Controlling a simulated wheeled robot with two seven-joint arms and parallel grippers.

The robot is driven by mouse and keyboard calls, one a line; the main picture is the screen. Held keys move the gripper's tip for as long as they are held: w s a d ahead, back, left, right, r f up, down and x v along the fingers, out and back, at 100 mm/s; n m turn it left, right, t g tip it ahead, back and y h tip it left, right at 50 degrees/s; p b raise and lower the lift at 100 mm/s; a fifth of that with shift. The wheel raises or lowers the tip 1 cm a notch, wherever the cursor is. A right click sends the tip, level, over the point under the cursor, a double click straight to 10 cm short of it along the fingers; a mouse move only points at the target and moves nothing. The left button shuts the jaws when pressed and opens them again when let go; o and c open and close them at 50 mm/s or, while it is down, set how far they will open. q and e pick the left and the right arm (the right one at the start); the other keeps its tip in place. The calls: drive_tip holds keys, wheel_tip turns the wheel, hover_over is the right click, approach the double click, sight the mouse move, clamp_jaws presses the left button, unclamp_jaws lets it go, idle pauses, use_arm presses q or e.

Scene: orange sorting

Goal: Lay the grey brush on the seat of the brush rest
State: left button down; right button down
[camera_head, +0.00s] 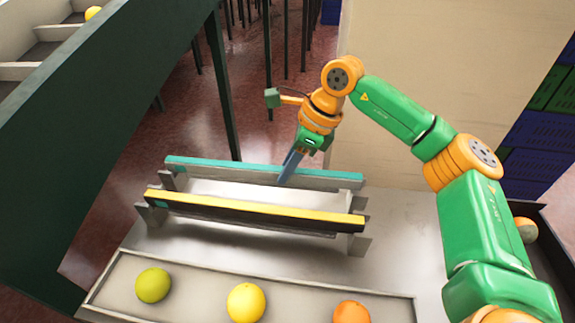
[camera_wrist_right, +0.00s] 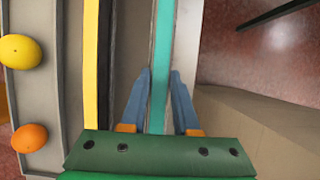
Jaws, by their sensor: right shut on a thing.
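The grey brush (camera_head: 270,178) is a long bar with a teal top and a grey lower side, at the back of the metal table; its teal top runs lengthwise in the right wrist view (camera_wrist_right: 161,60). My right gripper (camera_head: 287,178) is shut on it near its middle, with one blue finger on each side in the wrist view (camera_wrist_right: 161,78). The brush rest is a pale metal frame with end plates (camera_head: 357,243). A second bar, yellow-topped with a dark side (camera_head: 255,212), lies at the front. I cannot tell whether the grey brush touches the rest. My left gripper is not in view.
A shallow tray (camera_head: 112,283) in front holds a green fruit (camera_head: 153,285), a yellow fruit (camera_head: 246,302) and an orange (camera_head: 351,313). A dark green chute wall (camera_head: 90,110) rises at the left. A beige wall (camera_head: 430,60) stands behind my right arm.

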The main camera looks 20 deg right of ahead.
drive_tip(key=shift+f+b, duration=0.35)
drive_tip(key=shift+f, duration=0.2)
drive_tip(key=c, duration=0.6)
unclamp_jaws()
